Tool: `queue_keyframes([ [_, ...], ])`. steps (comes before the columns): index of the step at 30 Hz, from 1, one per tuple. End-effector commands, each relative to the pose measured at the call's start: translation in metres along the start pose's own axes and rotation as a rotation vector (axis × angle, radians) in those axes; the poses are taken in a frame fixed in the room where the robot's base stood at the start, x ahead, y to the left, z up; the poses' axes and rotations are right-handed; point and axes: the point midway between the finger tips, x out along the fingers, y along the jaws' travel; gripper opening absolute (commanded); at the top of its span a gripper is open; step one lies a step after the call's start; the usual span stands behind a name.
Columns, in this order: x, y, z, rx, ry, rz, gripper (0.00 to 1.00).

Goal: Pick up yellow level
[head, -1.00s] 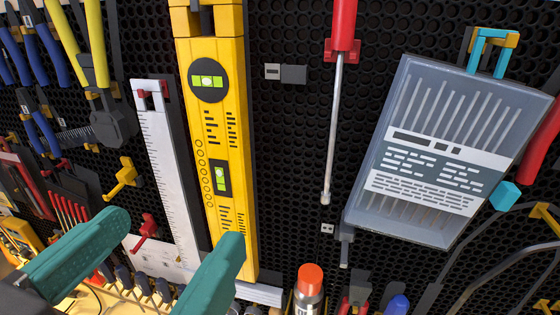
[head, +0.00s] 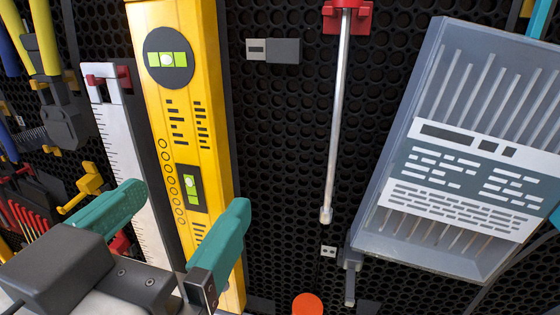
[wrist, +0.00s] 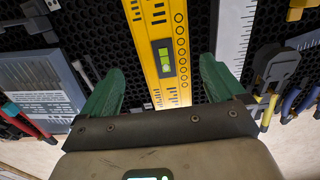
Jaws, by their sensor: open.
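The yellow level (head: 185,125) hangs upright on the black pegboard, with green vials and black markings. It also shows in the wrist view (wrist: 157,30), running down between my fingers. My gripper (head: 180,215) is open, with teal fingers. In the head view one finger is left of the level and the other overlaps its right edge. In the wrist view the gripper (wrist: 160,85) has one finger on each side of the level, apart from it. The level's lower end is partly hidden by my gripper, and its top is out of the head view.
A white ruler (head: 130,160) hangs close beside the level on the left. A screwdriver (head: 338,120) and a grey drill bit case (head: 460,160) hang to the right. Pliers (head: 55,90) and a yellow hook (head: 82,188) are on the left. Bare pegboard (head: 275,170) lies right of the level.

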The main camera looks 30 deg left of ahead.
Motion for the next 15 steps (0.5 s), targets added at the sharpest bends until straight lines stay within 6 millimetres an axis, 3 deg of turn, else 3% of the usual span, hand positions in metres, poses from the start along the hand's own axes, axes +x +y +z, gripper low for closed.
queue_keyframes([
  [9, 0.041, -0.007, -0.002, -0.004, -0.002, 0.003, 0.96],
  [15, 0.051, -0.007, 0.0, -0.001, -0.001, 0.0, 0.96],
])
